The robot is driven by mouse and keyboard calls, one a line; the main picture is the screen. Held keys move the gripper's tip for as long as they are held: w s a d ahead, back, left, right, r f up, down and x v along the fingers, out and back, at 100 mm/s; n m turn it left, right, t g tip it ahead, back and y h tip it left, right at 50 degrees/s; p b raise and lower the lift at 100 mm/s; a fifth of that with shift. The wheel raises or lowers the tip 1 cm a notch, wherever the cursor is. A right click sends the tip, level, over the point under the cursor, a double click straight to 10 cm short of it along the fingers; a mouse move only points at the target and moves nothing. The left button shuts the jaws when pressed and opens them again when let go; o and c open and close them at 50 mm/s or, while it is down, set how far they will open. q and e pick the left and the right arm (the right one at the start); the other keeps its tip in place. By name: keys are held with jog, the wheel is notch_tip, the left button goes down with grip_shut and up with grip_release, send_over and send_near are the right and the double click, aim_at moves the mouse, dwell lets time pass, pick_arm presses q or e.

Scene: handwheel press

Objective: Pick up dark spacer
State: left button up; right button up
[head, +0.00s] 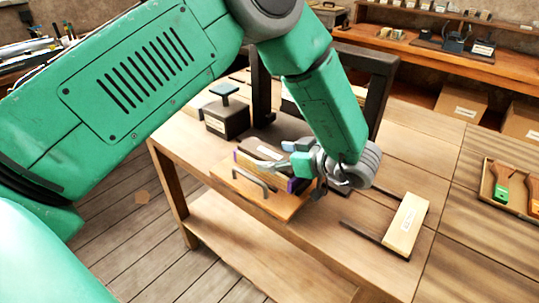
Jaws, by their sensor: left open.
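My left gripper (275,160) comes down from the upper right of the work table and is open. Its fingers point left, over a wooden board (226,178) with a grey bar handle (251,183) at its front. A long dark piece (258,164), which looks like the dark spacer, lies on the board close to the fingers. Purple ends (292,185) show beside it. The fingers and wrist cover part of it, so I cannot tell whether they touch it. My right gripper is out of view.
A dark block (228,122) with a knob stands behind the board. The black press frame (384,88) rises behind my wrist. A brush tray (485,185) sits far right. Bare table lies between.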

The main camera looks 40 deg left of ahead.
pick_arm(q)
jog(key=c, duration=1)
jog(key=o, duration=0.9)
jog(key=shift+d, duration=0.1)
jog(key=shift+o, duration=0.5)
jog(key=shift+d, duration=0.1)
jog(key=shift+r, duration=0.1)
jog(key=shift+d, duration=0.2)
